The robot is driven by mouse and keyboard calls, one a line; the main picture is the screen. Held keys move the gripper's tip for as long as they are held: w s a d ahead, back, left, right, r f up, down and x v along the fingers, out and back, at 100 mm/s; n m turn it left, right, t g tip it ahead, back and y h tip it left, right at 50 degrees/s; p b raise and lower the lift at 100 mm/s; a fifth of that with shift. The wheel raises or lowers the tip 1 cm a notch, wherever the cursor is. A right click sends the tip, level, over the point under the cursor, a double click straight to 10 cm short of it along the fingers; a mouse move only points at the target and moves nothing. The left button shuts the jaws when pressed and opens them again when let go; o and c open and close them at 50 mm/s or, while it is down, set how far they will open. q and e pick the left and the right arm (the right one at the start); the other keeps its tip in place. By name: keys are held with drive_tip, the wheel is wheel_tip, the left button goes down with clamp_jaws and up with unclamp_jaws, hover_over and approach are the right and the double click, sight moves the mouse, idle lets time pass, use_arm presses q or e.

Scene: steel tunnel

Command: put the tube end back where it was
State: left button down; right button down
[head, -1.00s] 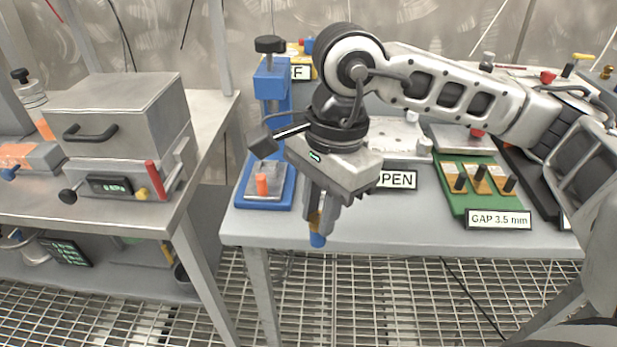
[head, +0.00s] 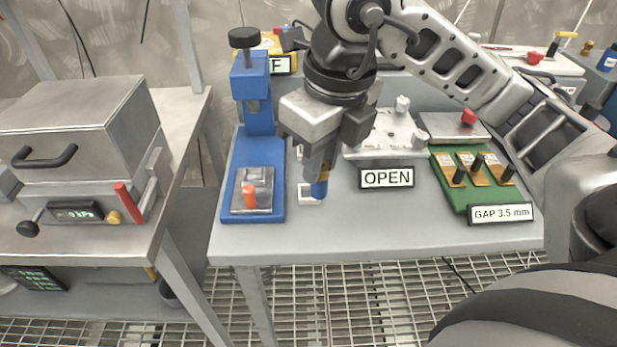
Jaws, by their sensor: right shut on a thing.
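My right gripper (head: 320,165) points down and is shut on the tube end (head: 319,189), a small piece with a blue lower end and a gold-brown band above it. The gripper's fingers hide its upper part. In the picture the tube end hangs over a small white square outline (head: 310,201) on the grey table (head: 330,232), just right of the blue press. I cannot tell whether it touches the table. My left gripper is not in view.
A blue press (head: 236,205) with an orange peg stands close left. An OPEN sign (head: 387,178) and a white fixture plate (head: 380,135) are to the right, then a green board (head: 446,180) with a GAP 3.5 mm sign. The table's front strip is clear.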

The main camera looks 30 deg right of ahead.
use_arm(q)
drive_tip(key=shift+b, duration=0.35)
use_arm(e)
drive_tip(key=shift+w+d+f, duration=0.7)
drive_tip(key=shift+w+f, duration=0.75)
drive_tip(key=shift+f, duration=0.4)
drive_tip(key=shift+w+d+f, duration=0.7)
drive_tip(key=shift+w+f, duration=0.7)
drive_tip(key=shift+f, duration=0.4)
drive_tip(key=shift+w+d+f, duration=0.7)
drive_tip(key=shift+w+f, duration=0.75)
drive_tip(key=shift+f, duration=0.4)
drive_tip(key=shift+f, duration=0.15)
drive_tip(key=c, duration=1.3)
unclamp_jaws()
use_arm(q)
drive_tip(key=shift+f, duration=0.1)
